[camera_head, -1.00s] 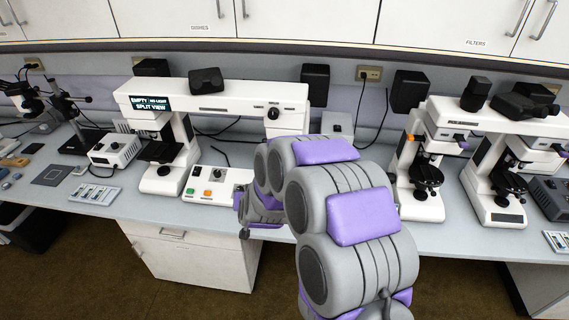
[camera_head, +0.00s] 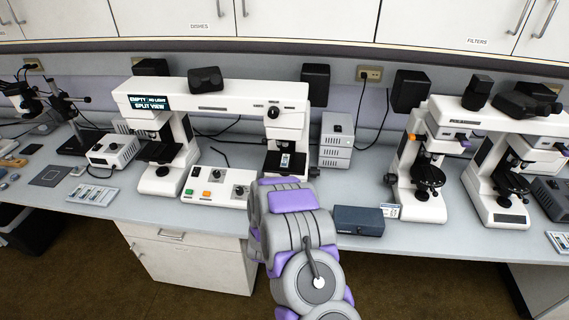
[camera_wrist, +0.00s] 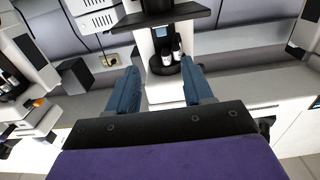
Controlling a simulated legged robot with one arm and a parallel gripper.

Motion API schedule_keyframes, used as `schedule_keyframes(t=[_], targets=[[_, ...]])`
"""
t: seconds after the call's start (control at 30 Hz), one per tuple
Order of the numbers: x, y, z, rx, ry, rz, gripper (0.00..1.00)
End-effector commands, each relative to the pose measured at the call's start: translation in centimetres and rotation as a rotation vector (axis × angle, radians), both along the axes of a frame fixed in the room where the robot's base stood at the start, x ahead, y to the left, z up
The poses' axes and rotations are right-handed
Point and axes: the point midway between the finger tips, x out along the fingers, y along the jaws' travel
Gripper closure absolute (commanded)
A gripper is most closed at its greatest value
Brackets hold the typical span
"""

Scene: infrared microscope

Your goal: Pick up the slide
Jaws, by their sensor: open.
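A small pale slide (camera_head: 286,162) with a dark mark lies on the right stage of the comparison microscope (camera_head: 210,100). My arm rises in front of that stage, and my gripper is hidden behind it in the head view. In the wrist view, which looks upside down, my gripper (camera_wrist: 160,67) is open with its two blue fingers apart and nothing between them. A white microscope body, dark stage (camera_wrist: 135,20) and objectives (camera_wrist: 172,52) show beyond the fingertips. A small bluish patch shows near the stage; I cannot tell whether it is the slide.
A control box (camera_head: 216,187) with coloured buttons stands left of my arm. A dark blue box (camera_head: 358,221) and a grey stacked unit (camera_head: 337,140) are on the right. More microscopes (camera_head: 427,160) stand further right. A slide tray (camera_head: 92,195) lies at the left. Wall cabinets hang above.

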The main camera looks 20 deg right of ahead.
Motion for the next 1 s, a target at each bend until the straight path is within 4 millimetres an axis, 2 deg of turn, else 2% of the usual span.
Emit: schedule_keyframes(t=[0.3, 0.5, 0.83, 1.0], targets=[[5.1, -2.6, -0.2, 0.0, -0.001, -0.002, 0.49], [7.6, -3.8, -0.2, 0.001, 0.0, 0.0, 0.49], [8.9, -4.3, -0.2, 0.001, 0.004, 0.002, 0.49], [10.5, -4.8, -0.1, 0.002, 0.0, 0.001, 0.49]])
